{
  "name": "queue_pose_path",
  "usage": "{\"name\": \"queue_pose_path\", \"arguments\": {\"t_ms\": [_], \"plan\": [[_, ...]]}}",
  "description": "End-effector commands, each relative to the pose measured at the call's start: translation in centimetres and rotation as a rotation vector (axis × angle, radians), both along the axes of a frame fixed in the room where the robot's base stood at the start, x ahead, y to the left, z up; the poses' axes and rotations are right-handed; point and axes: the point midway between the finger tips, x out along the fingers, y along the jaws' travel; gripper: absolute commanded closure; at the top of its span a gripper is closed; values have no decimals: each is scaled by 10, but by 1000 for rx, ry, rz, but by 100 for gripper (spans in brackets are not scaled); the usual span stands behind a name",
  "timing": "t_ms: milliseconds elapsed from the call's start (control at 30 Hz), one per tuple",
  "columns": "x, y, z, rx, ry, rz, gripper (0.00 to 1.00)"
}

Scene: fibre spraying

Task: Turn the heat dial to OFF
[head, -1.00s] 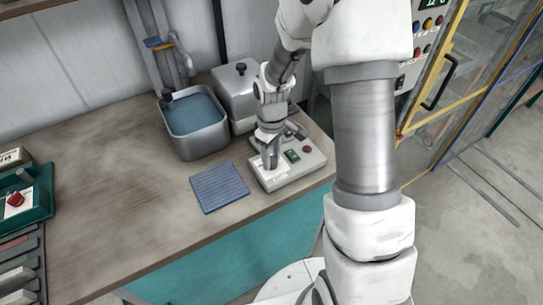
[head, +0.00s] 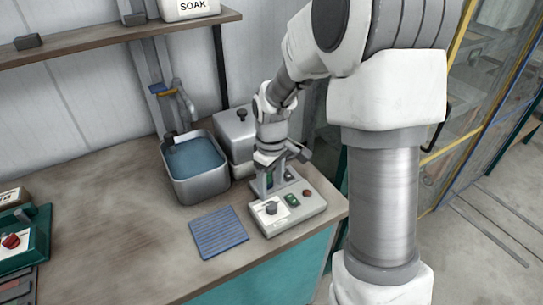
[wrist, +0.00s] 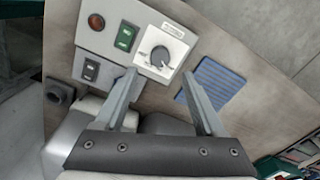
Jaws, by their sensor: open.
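The heat dial is a grey knob (head: 271,208) on a white labelled plate at the left of a light control box (head: 300,216) at the bench's front right. In the wrist view the dial (wrist: 160,56) sits on its round scale, just beyond my fingertips; its markings are too small to read. My gripper (head: 264,186) is open and empty above the back of the box, behind the dial. In the wrist view my gripper's two fingers (wrist: 160,85) are spread apart, and neither appears to touch the dial.
A green rocker switch (head: 292,200) and a red lamp (head: 307,193) are beside the dial. A blue ribbed mat (head: 218,232) lies left of the box. A water-filled tank (head: 196,168) and a lidded metal box (head: 236,135) stand behind. The bench's left middle is clear.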

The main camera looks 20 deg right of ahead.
Motion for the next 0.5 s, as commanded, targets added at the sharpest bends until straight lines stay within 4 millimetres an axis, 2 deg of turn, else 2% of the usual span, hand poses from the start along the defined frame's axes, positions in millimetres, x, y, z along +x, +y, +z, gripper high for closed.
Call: {"name": "queue_pose_path", "arguments": {"t_ms": [33,200,333,500], "plan": [[1,0,16,0,-6,-1,29],[1,0,56,-1,-6,-1,29],[1,0,79,0,-4,0,29],[0,0,97,0,-1,0,29]]}}
